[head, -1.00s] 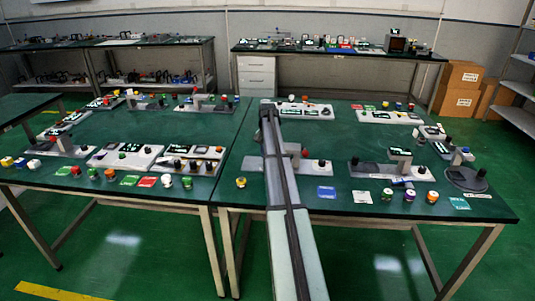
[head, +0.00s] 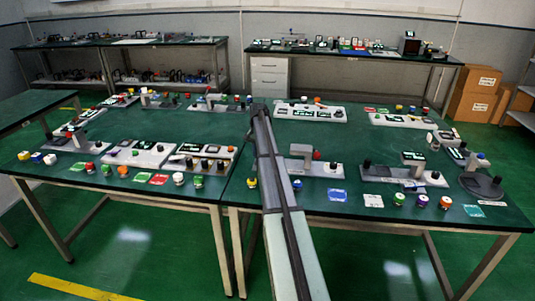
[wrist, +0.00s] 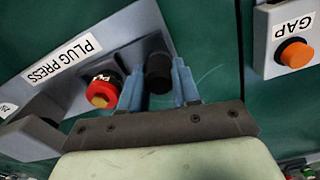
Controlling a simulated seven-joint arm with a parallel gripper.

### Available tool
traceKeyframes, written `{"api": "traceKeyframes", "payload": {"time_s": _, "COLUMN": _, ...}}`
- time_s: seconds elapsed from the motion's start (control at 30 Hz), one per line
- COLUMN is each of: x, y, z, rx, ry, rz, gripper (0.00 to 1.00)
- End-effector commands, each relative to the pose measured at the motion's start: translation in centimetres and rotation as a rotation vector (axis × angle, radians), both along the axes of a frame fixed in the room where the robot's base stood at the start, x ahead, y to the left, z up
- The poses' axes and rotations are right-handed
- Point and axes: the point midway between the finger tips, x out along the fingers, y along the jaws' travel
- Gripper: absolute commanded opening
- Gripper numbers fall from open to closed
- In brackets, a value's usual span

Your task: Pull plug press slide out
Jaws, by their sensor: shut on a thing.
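In the wrist view, the grey plate labelled PLUG PRESS (wrist: 68,61) fills the upper left. Near its end stands a black knob (wrist: 158,72), with a red-and-yellow button (wrist: 102,92) beside it. A grey block (wrist: 32,138) rises from the plate at lower left. My gripper (wrist: 159,84) is shut on the black knob, with one blue finger on each side of it. The left finger lies between the knob and the red button. In the head view my arm reaches across the bench; its fingers cannot be made out there.
A box labelled GAP with an orange button (wrist: 294,53) stands at the right in the wrist view, with bare green bench between. In the head view, several devices and loose buttons cover the green benches (head: 340,150). A rear bench and cardboard boxes (head: 472,92) stand behind.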

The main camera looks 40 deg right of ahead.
Motion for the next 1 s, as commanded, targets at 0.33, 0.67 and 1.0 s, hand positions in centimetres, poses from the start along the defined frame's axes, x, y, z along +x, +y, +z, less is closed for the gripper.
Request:
{"api": "traceKeyframes", "payload": {"time_s": 0.33, "x": 0.6, "y": 0.3, "z": 0.1, "rx": 0.003, "ry": -0.010, "rz": 0.003, "gripper": 0.43}}
{"api": "traceKeyframes", "payload": {"time_s": 0.67, "x": 0.3, "y": 0.2, "z": 0.1, "rx": 0.002, "ry": -0.006, "rz": 0.002, "gripper": 0.57}}
{"api": "traceKeyframes", "payload": {"time_s": 1.0, "x": 0.3, "y": 0.1, "z": 2.8, "rx": 0.000, "ry": -0.007, "rz": 0.001, "gripper": 0.57}}
